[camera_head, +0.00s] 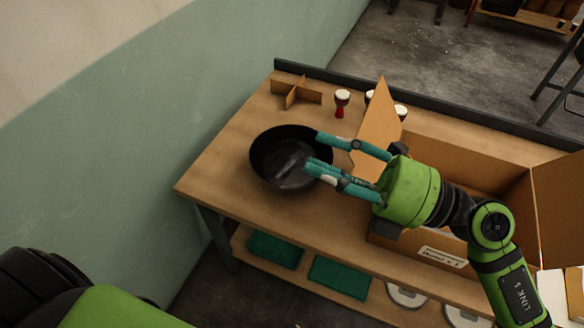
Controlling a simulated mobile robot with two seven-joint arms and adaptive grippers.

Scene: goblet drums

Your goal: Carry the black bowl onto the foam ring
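The black bowl (268,147) stands on the wooden table near its left end, and its inside is dark. My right gripper (314,151) comes in from the right with its teal fingers spread apart. The fingers reach over the bowl's right rim, and the lower fingertip shows against the inside of the bowl. Whether they touch the bowl I cannot tell. I cannot identify the foam ring with certainty in this view. My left gripper is out of view; only part of my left arm shows at the bottom left.
A cardboard box (468,147) with raised flaps stands on the table's right. Behind the bowl are a cardboard cross divider (297,93) and a small red goblet drum (342,103). The lower shelf holds green trays (340,276) and white round pieces (405,296). The table's front left is clear.

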